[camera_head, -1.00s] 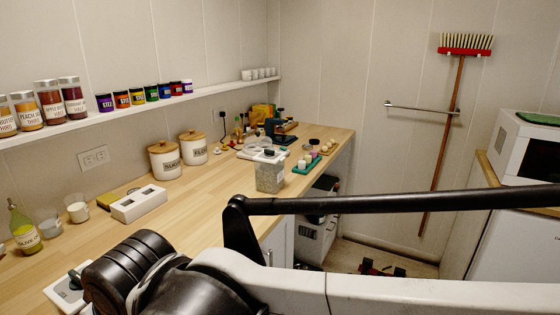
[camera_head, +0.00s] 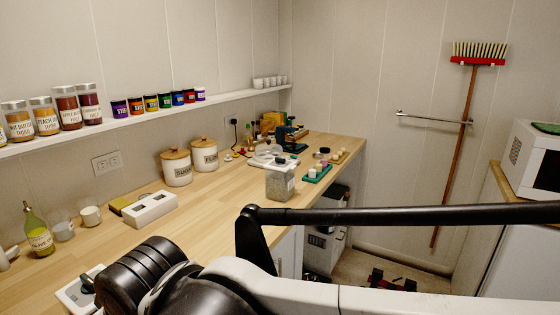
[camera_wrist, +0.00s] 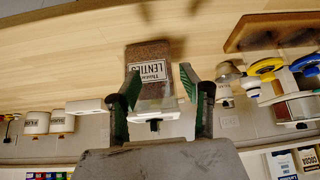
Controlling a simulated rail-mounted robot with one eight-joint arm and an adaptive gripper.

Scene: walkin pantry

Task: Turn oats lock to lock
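No label that I can read says oats. In the wrist view, a clear square jar (camera_wrist: 152,60) with brown contents and a label reading roughly "LENTILS" stands on the wooden counter. The view appears upside down, with the jar's lid end toward me. My gripper (camera_wrist: 160,75) is open, its two green-lined fingers on either side of the jar's near part; I cannot tell whether they touch it. In the head view, a clear jar of pale grain (camera_head: 280,184) stands near the counter's front edge, its label unreadable. My gripper is outside the head view.
Two lidded canisters (camera_head: 176,168), a white block (camera_head: 150,209) and an oil bottle (camera_head: 38,232) stand along the counter (camera_head: 215,195). A green tray (camera_head: 318,172) sits beyond the grain jar. Spice jars line the wall shelf (camera_head: 215,104). Counter between canisters and front edge is clear.

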